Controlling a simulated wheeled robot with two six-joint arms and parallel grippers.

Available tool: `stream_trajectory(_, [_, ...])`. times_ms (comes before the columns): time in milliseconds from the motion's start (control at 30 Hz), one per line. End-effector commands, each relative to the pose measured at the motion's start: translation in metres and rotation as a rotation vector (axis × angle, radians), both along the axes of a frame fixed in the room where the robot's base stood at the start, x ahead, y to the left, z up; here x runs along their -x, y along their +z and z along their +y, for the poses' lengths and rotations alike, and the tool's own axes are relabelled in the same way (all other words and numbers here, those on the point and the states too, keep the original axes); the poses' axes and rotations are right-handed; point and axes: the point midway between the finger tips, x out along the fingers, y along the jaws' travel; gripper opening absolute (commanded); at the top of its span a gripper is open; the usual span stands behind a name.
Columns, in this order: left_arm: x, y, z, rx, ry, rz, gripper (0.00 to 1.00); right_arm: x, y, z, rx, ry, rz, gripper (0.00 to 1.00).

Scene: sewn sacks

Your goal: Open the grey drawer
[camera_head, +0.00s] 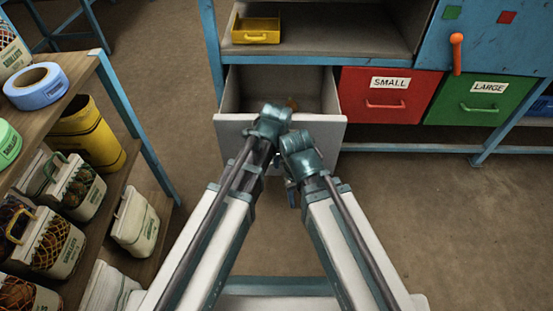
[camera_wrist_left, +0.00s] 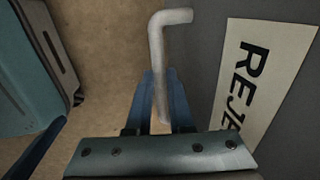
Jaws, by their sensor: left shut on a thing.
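The grey drawer (camera_head: 322,136) stands pulled out from the blue-framed cabinet, and I see into its inside. In the left wrist view, the drawer's grey front (camera_wrist_left: 207,75) bears a white label reading "REJE…", the rest cut off. My left gripper (camera_wrist_left: 160,75) is shut on the pale bent bar handle (camera_wrist_left: 157,45). In the head view my left wrist hides most of that gripper and the handle. My right arm ends close beside the left one, and its jaws are too hidden to judge.
A red SMALL drawer (camera_head: 388,106) and a green LARGE drawer (camera_head: 480,106) are shut to the right. A yellow tray (camera_head: 255,30) sits on the shelf above. A rack (camera_head: 120,90) with sacks and tape stands at left. Floor between is clear.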

Motion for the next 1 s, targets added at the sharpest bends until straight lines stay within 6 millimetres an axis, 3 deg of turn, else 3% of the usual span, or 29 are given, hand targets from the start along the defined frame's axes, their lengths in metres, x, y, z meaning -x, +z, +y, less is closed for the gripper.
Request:
stream_trajectory(133, [0.000, 0.000, -0.001, 0.001, 0.000, -0.001, 0.00, 0.000, 0.000, 0.000, 0.000, 0.000, 0.000, 0.50])
stream_trajectory(167, [0.000, 0.000, -0.001, 0.001, 0.000, -0.001, 0.23, 0.000, 0.000, 0.000, 0.000, 0.000, 0.000, 0.50])
stream_trajectory(300, [-0.001, 0.000, 0.000, 0.001, 0.000, -0.001, 0.48, 0.000, 0.000, 0.000, 0.000, 0.000, 0.000, 0.50])
stream_trajectory(733, [0.000, 0.004, 0.000, 0.000, 0.000, -0.001, 0.49, 0.000, 0.004, 0.000, 0.000, 0.001, 0.000, 0.50])
stream_trajectory(1000, [0.005, 0.029, 0.000, 0.000, 0.000, -0.001, 0.49, 0.000, 0.029, 0.000, 0.000, 0.006, 0.001, 0.50])
